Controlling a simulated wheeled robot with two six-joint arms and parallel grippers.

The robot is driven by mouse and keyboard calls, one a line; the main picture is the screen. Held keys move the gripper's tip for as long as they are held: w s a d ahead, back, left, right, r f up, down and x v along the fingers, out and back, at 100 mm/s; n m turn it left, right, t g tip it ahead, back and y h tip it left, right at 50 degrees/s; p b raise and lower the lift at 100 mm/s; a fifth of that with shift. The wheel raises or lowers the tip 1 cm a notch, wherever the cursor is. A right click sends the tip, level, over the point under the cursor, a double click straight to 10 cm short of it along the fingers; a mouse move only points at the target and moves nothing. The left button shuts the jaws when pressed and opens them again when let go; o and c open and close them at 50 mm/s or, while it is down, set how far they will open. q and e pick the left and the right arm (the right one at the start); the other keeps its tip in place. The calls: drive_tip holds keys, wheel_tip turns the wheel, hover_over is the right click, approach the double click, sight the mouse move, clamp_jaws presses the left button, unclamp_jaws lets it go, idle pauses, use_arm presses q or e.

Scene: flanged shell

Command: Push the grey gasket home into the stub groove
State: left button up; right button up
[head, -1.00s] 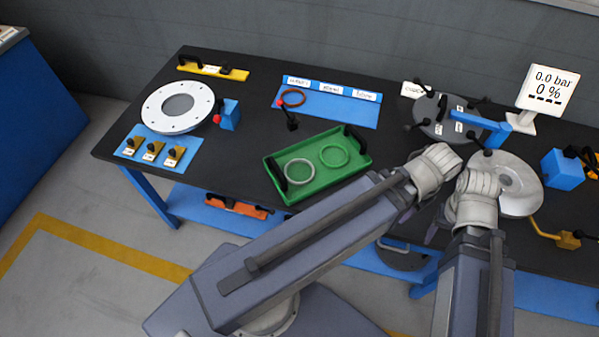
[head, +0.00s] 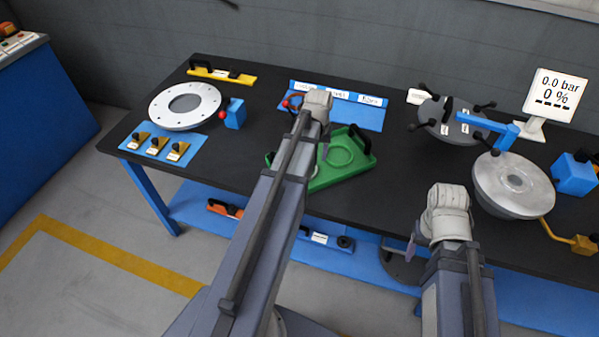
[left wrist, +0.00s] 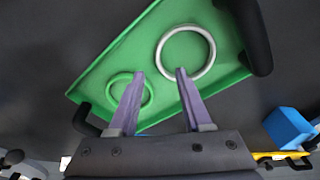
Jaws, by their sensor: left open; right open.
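The grey gasket (left wrist: 159,52) is a pale ring lying in the green tray (left wrist: 105,72). In the head view my left arm covers most or all of it. My left gripper (left wrist: 160,72) is open and empty above the tray, its fingertips overlapping the space between the gasket and a green ring.
A green ring (head: 328,151) shares the tray (head: 340,180). A white bolt-holed flange (head: 160,108) sits at the left. A dark lid with knobs (head: 436,118) and a gauge display (head: 556,94) stand at the back right. A blue block (head: 236,114) is beside the flange.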

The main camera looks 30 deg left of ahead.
sight(317, 169)
use_arm(q)
drive_tip(key=shift+w+f+b, duration=0.15)
drive_tip(key=shift+f+b, duration=0.95)
drive_tip(key=shift+f, duration=0.15)
drive_tip(key=shift+f, duration=0.1)
drive_tip(key=f+b, duration=0.2)
drive_tip(key=w+f+b, duration=0.1)
drive_tip(key=f+b, duration=0.2)
drive_tip(key=shift+a, duration=0.1)
drive_tip(key=shift+r, duration=0.1)
clamp_jaws()
idle(0.5)
